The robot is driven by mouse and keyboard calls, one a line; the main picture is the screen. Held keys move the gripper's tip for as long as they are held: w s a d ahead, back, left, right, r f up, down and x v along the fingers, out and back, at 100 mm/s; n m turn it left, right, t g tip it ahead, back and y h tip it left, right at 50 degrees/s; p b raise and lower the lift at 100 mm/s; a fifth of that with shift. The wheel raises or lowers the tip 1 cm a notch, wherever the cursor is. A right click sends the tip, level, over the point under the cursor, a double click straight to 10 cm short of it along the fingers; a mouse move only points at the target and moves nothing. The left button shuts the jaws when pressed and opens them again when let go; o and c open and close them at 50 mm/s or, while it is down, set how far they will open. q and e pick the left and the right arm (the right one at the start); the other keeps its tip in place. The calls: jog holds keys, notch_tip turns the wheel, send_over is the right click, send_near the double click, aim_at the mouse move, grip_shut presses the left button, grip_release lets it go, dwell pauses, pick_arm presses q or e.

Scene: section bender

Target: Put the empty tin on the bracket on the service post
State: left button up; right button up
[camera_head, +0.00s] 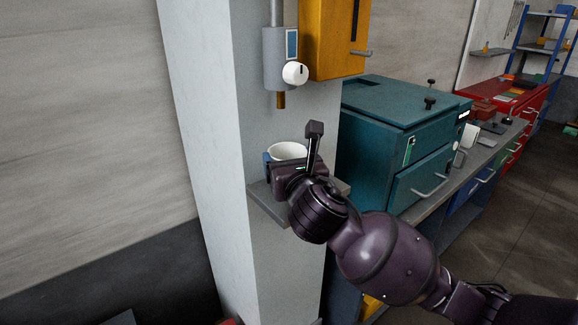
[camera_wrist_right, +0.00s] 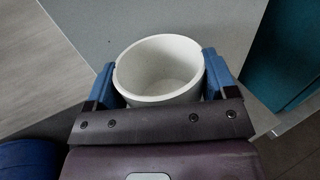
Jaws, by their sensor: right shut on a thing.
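The empty tin (camera_head: 287,151) is white and open at the top. It stands upright at the bracket (camera_head: 268,206), a grey shelf on the pale service post (camera_head: 251,110). My right gripper (camera_head: 284,162) is shut on the tin. In the right wrist view the tin (camera_wrist_right: 160,70) sits between the two blue fingers of the right gripper (camera_wrist_right: 160,82), and its inside looks empty. The gripper hides the tin's lower part, so I cannot tell whether its base touches the bracket. My left gripper is not in view.
A grey dispenser (camera_head: 281,57) with a white knob and a brass spout hangs on the post above the tin. A yellow box (camera_head: 331,40) is beside it. A teal cabinet (camera_head: 400,140) stands close on the right, on a grey workbench (camera_head: 432,205).

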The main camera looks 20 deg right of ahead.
jog(key=shift+f, duration=0.7)
jog(key=shift+f, duration=0.15)
jog(key=o, duration=0.9)
jog(key=shift+o, duration=0.2)
jog(key=shift+s, duration=0.15)
pick_arm(q)
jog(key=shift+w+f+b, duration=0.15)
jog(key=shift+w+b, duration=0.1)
jog(key=shift+b, duration=0.35)
pick_arm(e)
jog(key=s, duration=1.1)
jog(key=shift+s+a, duration=0.25)
jog(key=shift+s, duration=0.1)
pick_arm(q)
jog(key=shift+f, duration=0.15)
